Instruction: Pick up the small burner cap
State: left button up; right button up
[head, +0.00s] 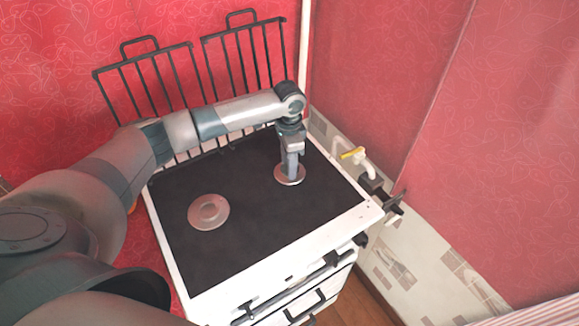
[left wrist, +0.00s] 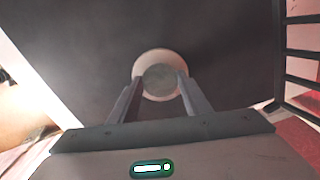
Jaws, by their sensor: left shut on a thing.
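The small burner cap (head: 290,180) is a round, pale metal disc at the back right of the black stove top. My left gripper (head: 290,172) points straight down over it and is shut on its raised middle. In the left wrist view the two fingers (left wrist: 160,78) stand on either side of the small burner cap's round centre (left wrist: 160,57), with its pale rim showing around them. I cannot tell whether the cap rests on the stove or is slightly raised. My right gripper is not in view.
A larger burner cap (head: 208,212) lies at the front left of the stove top (head: 245,235). Raised black grates (head: 165,85) stand along the back, close to my left arm. A yellow-handled gas valve (head: 353,153) and pipe are to the right.

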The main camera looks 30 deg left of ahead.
pick_arm(q)
jog(key=shift+r, duration=0.1)
jog(key=shift+r+b, duration=0.45)
jog(key=shift+r, duration=0.2)
notch_tip(320, 180, up, 2)
jog(key=shift+w+r+b, duration=0.1)
jog(key=shift+r+b, duration=0.15)
jog(key=shift+b, duration=0.4)
jog(key=w+d+r+b, duration=0.1)
jog(key=d+r, duration=0.2)
jog(key=d, duration=0.2)
jog(key=w+d+r+b, duration=0.1)
jog(key=d+r+b, duration=0.1)
jog(key=d+r, duration=0.2)
jog(key=shift+w+d, duration=0.15)
jog(key=shift+d, duration=1.1)
